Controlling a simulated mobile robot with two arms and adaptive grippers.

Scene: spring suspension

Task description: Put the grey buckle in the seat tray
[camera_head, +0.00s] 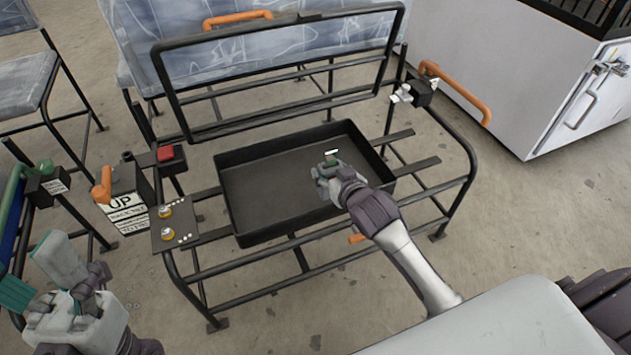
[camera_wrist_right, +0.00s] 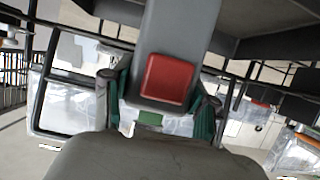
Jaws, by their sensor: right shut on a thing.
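The seat tray (camera_head: 265,190) is a wide black tray set in the dark tube frame of the seat, and it looks empty. My right gripper (camera_head: 329,163) is over the right part of the tray. In the right wrist view, the grey buckle (camera_wrist_right: 180,28) with a red square button sits between the teal fingers of my right gripper (camera_wrist_right: 165,105), which is shut on it. The buckle is mostly hidden by the hand in the head view. My left gripper (camera_head: 38,277) is at the lower left, open and empty, away from the tray.
A black box with a red button (camera_head: 166,154) and a panel with orange knobs (camera_head: 174,226) are on the frame's left. A raised backrest frame (camera_head: 165,85) stands behind the tray. A white cabinet (camera_head: 510,75) is at the upper right.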

